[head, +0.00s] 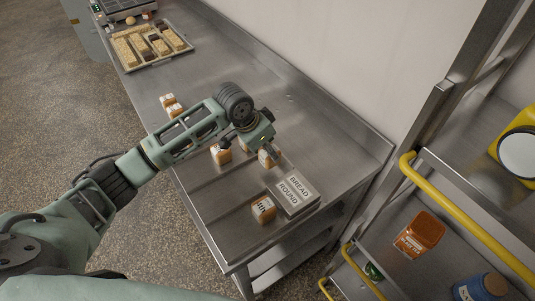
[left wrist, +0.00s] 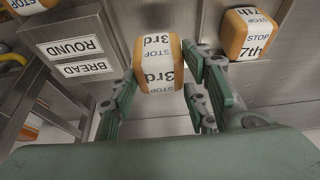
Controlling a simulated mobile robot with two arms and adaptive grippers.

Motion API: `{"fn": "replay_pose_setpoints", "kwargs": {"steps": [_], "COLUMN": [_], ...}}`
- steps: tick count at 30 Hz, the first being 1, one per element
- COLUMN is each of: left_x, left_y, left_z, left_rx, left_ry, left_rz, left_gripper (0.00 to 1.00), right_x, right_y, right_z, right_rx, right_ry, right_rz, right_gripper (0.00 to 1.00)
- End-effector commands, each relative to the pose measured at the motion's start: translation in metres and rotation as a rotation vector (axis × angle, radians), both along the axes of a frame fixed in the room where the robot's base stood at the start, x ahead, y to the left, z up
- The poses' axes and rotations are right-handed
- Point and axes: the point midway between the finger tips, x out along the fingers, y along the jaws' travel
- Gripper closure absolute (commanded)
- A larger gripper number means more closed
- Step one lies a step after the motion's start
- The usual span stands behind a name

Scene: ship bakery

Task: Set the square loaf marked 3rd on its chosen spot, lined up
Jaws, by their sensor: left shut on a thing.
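The square loaf marked 3rd (left wrist: 158,65) has a brown crust and a white printed band. It sits between the two fingers of my left gripper (left wrist: 160,92), which is shut on it. In the head view the gripper (head: 268,146) reaches over the steel counter, with the loaf (head: 267,159) showing under its fingers. I cannot tell whether the loaf touches the counter. A loaf marked 7th (left wrist: 248,40) stands to its right in the left wrist view, apart from it. My right gripper is not in view.
A BREAD ROUND sign (head: 297,194) lies on the counter (head: 235,185), with another loaf (head: 263,209) near the front edge. More loaves (head: 173,107) stand further back, before a tray (head: 150,45) of bars. A wall bounds the right side; a yellow-railed rack (head: 440,200) stands right.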

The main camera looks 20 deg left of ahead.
Motion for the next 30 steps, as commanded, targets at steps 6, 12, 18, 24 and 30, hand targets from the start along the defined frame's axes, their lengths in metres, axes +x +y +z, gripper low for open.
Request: {"fn": "replay_pose_setpoints", "kwargs": {"steps": [6,12,18,24,30], "left_x": [0.003,0.003,0.003,0.003,0.003], "left_y": [0.001,0.002,0.002,0.001,0.002], "left_z": [-0.017,-0.04,-0.042,-0.046,-0.045], "left_rx": [0.001,0.001,0.0,0.0,0.001], "left_ry": [0.003,-0.001,-0.002,-0.001,-0.001], "left_rz": [0.001,0.0,-0.001,0.0,0.0], "left_gripper": [0.84,0.84,0.84,0.56,0.39], "right_x": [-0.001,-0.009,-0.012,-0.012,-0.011], "right_y": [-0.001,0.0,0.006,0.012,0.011], "right_z": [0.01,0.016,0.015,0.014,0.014], "right_rx": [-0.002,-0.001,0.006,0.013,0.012], "right_ry": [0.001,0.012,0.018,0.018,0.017], "right_rz": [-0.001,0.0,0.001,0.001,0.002], "right_gripper": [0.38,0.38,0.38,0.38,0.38]}}
